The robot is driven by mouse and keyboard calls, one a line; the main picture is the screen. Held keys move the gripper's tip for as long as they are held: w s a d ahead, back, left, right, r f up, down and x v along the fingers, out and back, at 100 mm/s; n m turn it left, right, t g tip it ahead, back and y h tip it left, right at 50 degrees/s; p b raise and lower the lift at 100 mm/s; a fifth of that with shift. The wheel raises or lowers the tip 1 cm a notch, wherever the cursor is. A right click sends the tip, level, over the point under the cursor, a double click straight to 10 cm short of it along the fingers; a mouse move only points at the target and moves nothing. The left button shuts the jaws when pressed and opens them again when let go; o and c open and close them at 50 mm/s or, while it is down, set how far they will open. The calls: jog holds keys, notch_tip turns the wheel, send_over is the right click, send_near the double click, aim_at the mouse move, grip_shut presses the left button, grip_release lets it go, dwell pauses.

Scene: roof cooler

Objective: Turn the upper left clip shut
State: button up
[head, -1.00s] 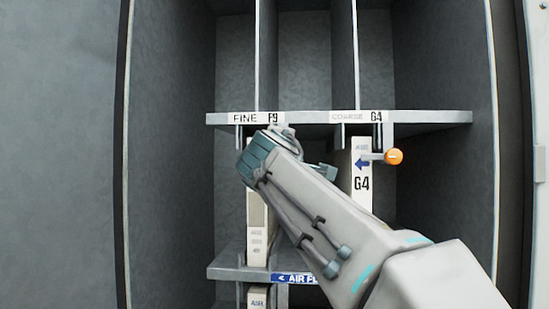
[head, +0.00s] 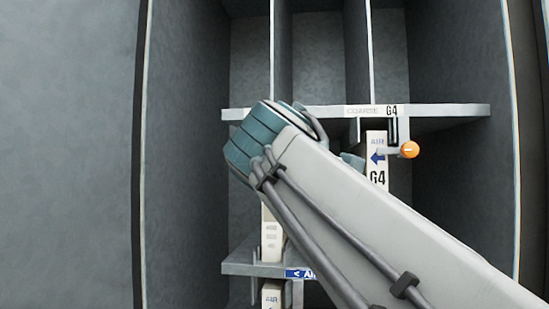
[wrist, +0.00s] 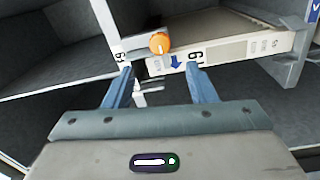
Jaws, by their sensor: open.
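In the wrist view, an orange knob (wrist: 159,42), which I take for the upper left clip's, stands at the edge of a pale filter (wrist: 240,47) with a blue arrow. My gripper (wrist: 158,76) is open and empty. Its two fingers point at the filter's end, and the knob shows beyond and between the fingertips, apart from them as far as I can tell. In the head view, my wrist and arm hide this clip and most of the left filter (head: 272,240).
The upper right clip's orange knob (head: 409,149) sticks out to the right of the G4 filter (head: 376,170). The upper shelf (head: 450,112) runs above both filters. A lower shelf (head: 240,268) carries a blue label. Cabinet walls stand on both sides.

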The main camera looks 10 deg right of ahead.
jog(key=shift+v, duration=1.4)
